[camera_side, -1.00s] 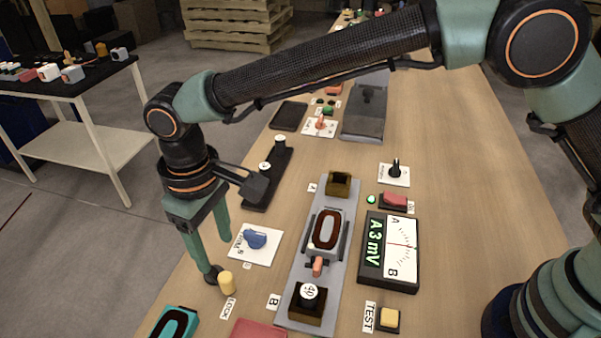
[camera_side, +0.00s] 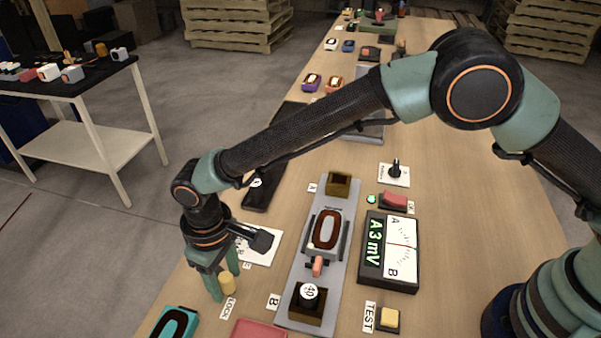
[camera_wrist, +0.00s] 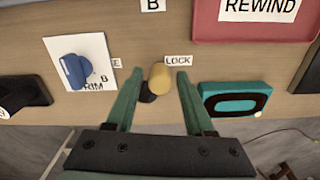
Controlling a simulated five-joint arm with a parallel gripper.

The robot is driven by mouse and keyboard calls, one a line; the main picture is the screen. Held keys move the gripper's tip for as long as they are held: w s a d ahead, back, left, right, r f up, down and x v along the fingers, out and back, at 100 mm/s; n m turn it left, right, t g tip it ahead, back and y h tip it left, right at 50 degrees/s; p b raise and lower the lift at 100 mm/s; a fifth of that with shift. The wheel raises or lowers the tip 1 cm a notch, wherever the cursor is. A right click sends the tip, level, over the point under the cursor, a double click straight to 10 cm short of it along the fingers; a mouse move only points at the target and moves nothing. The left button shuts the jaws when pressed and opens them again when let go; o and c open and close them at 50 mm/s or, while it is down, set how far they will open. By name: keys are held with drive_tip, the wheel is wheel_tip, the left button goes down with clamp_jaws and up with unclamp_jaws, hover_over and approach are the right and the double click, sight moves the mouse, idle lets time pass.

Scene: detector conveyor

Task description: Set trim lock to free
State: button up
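The lock's yellow cylindrical knob (camera_side: 228,284) stands beside the LOCK label (camera_side: 230,308) near the table's left edge. In the wrist view the yellow knob (camera_wrist: 159,78) lies between my fingertips, with a small dark part (camera_wrist: 148,97) beside its foot. My gripper (camera_wrist: 158,73) is open, one finger on each side of the knob, with gaps visible. In the side view my gripper (camera_side: 224,287) is low at the knob, pointing down. The blue trim knob (camera_wrist: 75,71) sits on a white plate left of it in the wrist view; the gripper hides it in the side view.
A teal case with a dark ring (camera_wrist: 236,98) lies close right of the gripper in the wrist view. The red REWIND panel (camera_wrist: 205,30) is beyond. The grey detector track (camera_side: 291,270) and meter (camera_side: 374,276) stand to the right in the side view.

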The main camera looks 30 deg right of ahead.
clamp_jaws()
drive_tip(key=shift+d+n, duration=0.15)
drive_tip(key=shift+n, duration=0.15)
drive_tip(key=n, duration=0.1)
drive_tip(key=d+n, duration=0.1)
drive_tip(key=shift+w+n, duration=0.25)
drive_tip(key=shift+n, duration=0.05)
drive_tip(key=n, duration=0.1)
drive_tip(key=d+n, duration=0.1)
drive_tip(key=shift+w+n, duration=0.3)
drive_tip(key=shift+w, duration=0.05)
drive_tip(key=n, duration=0.1)
drive_tip(key=w+n, duration=0.1)
drive_tip(key=n, duration=0.1)
drive_tip(key=shift+w+d, duration=0.1)
drive_tip(key=shift+d, duration=0.3)
drive_tip(key=shift+w+d+n, duration=0.15)
drive_tip(key=shift+w+n, duration=0.15)
drive_tip(key=shift+n, duration=0.5)
drive_tip(key=shift+w+d+n, duration=0.1)
drive_tip(key=shift+w+n, duration=0.15)
drive_tip(key=shift+n, duration=0.55)
